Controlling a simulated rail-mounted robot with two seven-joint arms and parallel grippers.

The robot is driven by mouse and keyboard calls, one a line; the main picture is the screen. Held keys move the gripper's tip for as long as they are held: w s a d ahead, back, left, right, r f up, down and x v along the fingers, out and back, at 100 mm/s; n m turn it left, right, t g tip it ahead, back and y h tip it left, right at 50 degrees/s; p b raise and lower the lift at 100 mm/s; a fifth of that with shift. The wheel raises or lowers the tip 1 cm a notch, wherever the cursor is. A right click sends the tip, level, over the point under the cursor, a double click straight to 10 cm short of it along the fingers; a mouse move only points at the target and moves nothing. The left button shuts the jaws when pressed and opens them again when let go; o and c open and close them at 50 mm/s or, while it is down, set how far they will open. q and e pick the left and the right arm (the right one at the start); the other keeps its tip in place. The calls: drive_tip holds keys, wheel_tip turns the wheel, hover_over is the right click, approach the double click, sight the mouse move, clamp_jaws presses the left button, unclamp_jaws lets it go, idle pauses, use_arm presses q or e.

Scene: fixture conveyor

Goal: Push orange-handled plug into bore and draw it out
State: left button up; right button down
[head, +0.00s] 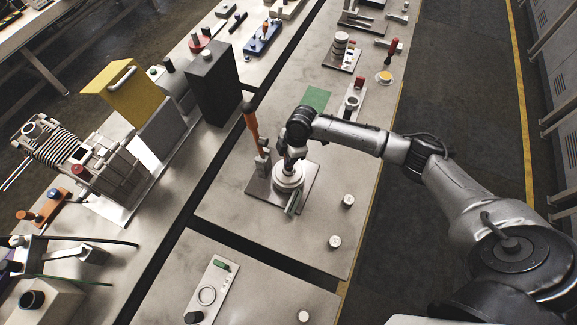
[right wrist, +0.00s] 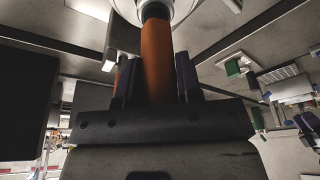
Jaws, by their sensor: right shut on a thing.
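My right gripper (head: 289,160) points down over a pale, stepped round part (head: 288,180) on a grey fixture plate (head: 307,192). In the right wrist view it is shut on the orange handle of the plug (right wrist: 157,60). A dark collar (right wrist: 155,12) at the handle's far end meets a pale round rim (right wrist: 182,7). The bore itself is hidden, so I cannot tell how deep the plug sits. In the head view the wrist hides the held plug. Another orange handle (head: 251,124) stands upright beside the gripper. My left gripper is not in view.
A green mat (head: 315,98) and a small fixture (head: 350,103) lie beyond the arm on the same plate. A dark box (head: 213,85) and a yellow block (head: 124,95) stand to the left. The front right of the plate is mostly clear, with small round knobs (head: 348,201).

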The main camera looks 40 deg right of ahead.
drive_tip(key=shift+f, duration=0.25)
drive_tip(key=shift+f+b, duration=0.7)
drive_tip(key=shift+f, duration=0.25)
idle(0.4)
drive_tip(key=shift+f, duration=0.25)
idle(0.6)
idle(0.5)
drive_tip(key=shift+r+p, duration=0.65)
drive_tip(key=shift+p, duration=0.05)
drive_tip(key=shift+r+p, duration=0.3)
drive_tip(key=shift+r, duration=0.05)
idle(0.4)
